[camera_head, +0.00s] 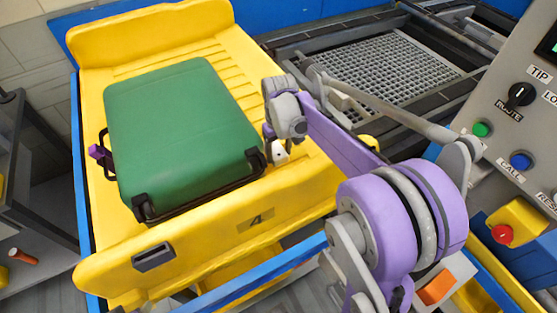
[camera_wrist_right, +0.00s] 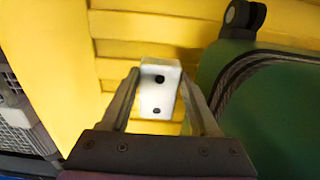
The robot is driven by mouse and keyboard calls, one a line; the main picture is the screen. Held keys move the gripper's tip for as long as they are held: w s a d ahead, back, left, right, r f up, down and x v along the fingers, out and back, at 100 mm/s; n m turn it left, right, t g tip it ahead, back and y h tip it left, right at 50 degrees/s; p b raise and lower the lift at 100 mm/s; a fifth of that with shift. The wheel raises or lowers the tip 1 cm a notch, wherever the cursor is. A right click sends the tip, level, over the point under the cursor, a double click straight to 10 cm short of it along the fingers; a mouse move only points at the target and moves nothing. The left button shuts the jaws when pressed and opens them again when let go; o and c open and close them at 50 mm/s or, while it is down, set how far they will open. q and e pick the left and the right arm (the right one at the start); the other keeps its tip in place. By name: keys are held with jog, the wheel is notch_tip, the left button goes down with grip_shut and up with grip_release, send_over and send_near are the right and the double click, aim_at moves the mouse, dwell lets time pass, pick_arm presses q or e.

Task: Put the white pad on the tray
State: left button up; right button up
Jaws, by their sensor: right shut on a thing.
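The white pad (camera_wrist_right: 158,102) is a small white block with two dark holes, between the two fingers of my right gripper (camera_wrist_right: 160,80) in the right wrist view. The gripper is shut on it. In the head view a bit of the pad (camera_head: 280,153) shows beside the suitcase's right side, below my right wrist. The yellow tray (camera_head: 205,240), marked 4, fills the left half. In the wrist view its ribbed yellow floor (camera_wrist_right: 150,28) lies behind the pad; I cannot tell whether they touch. My left gripper is not in view.
A green suitcase (camera_head: 180,120) with dark handles and wheels lies on the tray, close to my right gripper. A strip of tray floor to its right is free. A grey grating (camera_head: 390,70) lies behind right, and a control panel (camera_head: 520,130) stands at the right.

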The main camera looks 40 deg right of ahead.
aim_at(279, 155)
jog(key=shift+f, duration=2.05)
jog(key=shift+f, duration=0.1)
jog(key=o, duration=1.4)
jog(key=shift+o, duration=0.2)
notch_tip(279, 155, up, 12)
jog(key=shift+r+p, duration=0.15)
jog(key=shift+p, duration=0.2)
